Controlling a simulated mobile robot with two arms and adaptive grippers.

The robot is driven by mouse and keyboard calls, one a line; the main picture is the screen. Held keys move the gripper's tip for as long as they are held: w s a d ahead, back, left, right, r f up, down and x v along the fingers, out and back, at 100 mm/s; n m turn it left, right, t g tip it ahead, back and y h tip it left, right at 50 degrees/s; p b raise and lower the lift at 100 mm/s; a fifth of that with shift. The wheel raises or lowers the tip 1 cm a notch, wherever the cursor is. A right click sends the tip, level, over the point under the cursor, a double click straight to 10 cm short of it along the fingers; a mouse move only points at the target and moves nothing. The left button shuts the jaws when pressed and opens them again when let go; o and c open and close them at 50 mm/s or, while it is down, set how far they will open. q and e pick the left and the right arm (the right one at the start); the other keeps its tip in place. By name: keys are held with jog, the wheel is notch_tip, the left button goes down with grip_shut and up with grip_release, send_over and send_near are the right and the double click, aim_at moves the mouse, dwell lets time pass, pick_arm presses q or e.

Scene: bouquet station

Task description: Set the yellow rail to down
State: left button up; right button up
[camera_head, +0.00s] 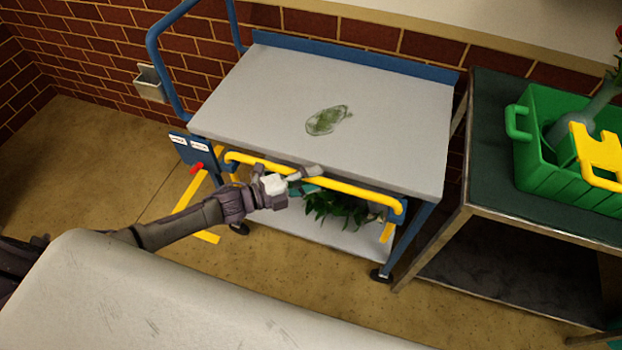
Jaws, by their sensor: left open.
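The yellow rail (347,186) runs across the front of the blue-framed cart, just below the front edge of its grey top (245,98). Its ends meet blue parts of the frame. My left gripper (303,180) is open at the middle-left of the rail, with a finger over or beside it. I cannot tell whether it touches the rail. The gripper and wrist hide part of the rail. My right gripper is not in view.
A blue panel (184,148) with white labels and a red knob (197,167) is at the cart's left. Green leaves (340,207) show on the lower shelf. A green crate (540,150) stands on the right table. A white surface (190,300) fills the foreground.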

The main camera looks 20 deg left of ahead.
pick_arm(q)
jog(key=v, duration=1.2)
jog(key=s+a+f+n+y, duration=0.1)
jog(key=a+f+n+y, duration=0.15)
jog(key=f, duration=0.25)
jog(key=a+f+n+y+p, duration=0.1)
jog(key=a+f+n+y, duration=0.1)
jog(key=f+n+y, duration=0.3)
jog(key=s+a+f+n, duration=0.1)
jog(key=a+f+n, duration=0.2)
jog(key=f, duration=0.3)
jog(key=s+a+f+n+g+y, duration=0.1)
jog(key=s+f+n+g+y, duration=0.15)
jog(key=s+f+n, duration=0.55)
jog(key=s+d+f+n+g, duration=0.1)
jog(key=s+d+f+g, duration=0.1)
jog(key=s, duration=0.6)
jog(key=s+d+f+n+g+y+p, duration=0.1)
jog(key=s+d+f+n+g, duration=0.1)
jog(key=s+f, duration=0.5)
jog(key=s+d+f+n+g+y+p, duration=0.1)
jog(key=s+d+f+n+g, duration=0.1)
jog(key=s, duration=0.8)
notch_tip(320, 180, down, 3)
jog(key=d+g, duration=0.1)
jog(key=d, duration=0.1)
jog(key=shift+s+d+f, duration=0.2)
jog(key=shift+d, duration=0.15)
